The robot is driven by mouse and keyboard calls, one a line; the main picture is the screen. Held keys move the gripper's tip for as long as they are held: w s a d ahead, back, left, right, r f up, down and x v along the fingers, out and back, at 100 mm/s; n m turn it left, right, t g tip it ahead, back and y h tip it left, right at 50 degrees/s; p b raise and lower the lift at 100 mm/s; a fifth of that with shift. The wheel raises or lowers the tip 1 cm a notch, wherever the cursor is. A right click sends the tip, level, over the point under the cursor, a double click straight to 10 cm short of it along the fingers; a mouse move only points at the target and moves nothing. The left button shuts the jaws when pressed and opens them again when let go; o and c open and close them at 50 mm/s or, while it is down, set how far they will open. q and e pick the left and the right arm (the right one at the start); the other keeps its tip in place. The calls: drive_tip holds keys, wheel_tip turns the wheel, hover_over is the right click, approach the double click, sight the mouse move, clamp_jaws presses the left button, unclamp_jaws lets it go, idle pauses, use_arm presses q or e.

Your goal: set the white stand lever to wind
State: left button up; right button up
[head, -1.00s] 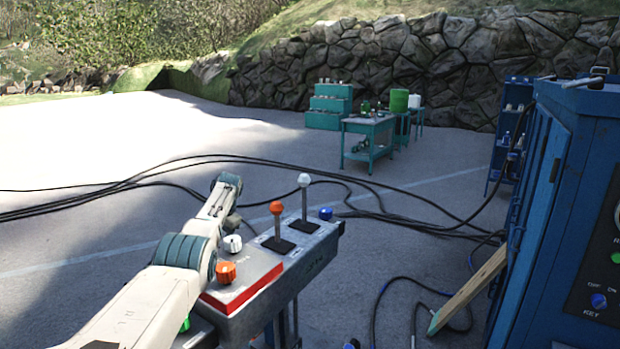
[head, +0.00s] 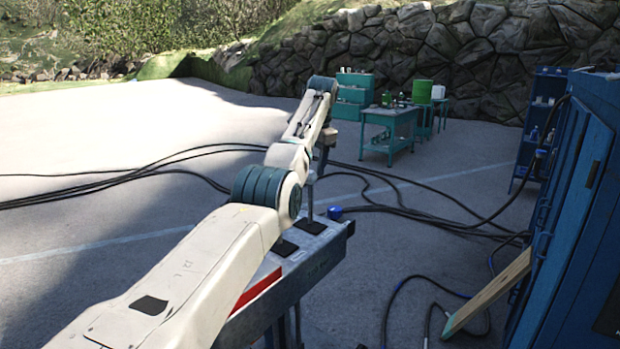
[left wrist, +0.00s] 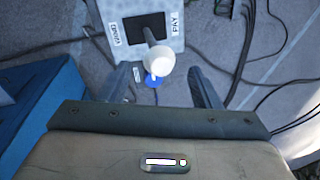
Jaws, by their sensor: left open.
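The white stand lever's round knob (left wrist: 158,62) shows in the left wrist view, between the labels WIND on the left and PAY on the right. Its stem rises from a dark square base (left wrist: 144,27); I cannot tell which way it leans. In the head view its lower stem (head: 310,200) shows, but my arm hides the knob. My left gripper (left wrist: 162,70) is open, with one finger on each side of the knob; contact is not clear. In the head view the gripper (head: 326,140) is mostly hidden behind my arm. My right gripper is not in view.
A second lever base (head: 284,247) sits nearer on the grey console (head: 318,252), largely covered by my arm. A blue knob (head: 335,213) is at the console's far end. A blue cabinet (head: 565,205) stands right. Black cables (head: 400,209) cross the ground.

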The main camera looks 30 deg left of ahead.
sight(311, 172)
use_arm(q)
drive_tip(key=f, duration=0.1)
drive_tip(key=f+p, duration=0.1)
drive_tip(key=f, duration=0.1)
drive_tip(key=shift+w+a+f+p, duration=0.3)
drive_tip(key=shift+f, duration=0.1)
drive_tip(key=shift+s+a+f, duration=0.1)
drive_tip(key=shift+a+f, duration=0.1)
drive_tip(key=shift+f, duration=0.5)
drive_tip(key=shift+f, duration=0.1)
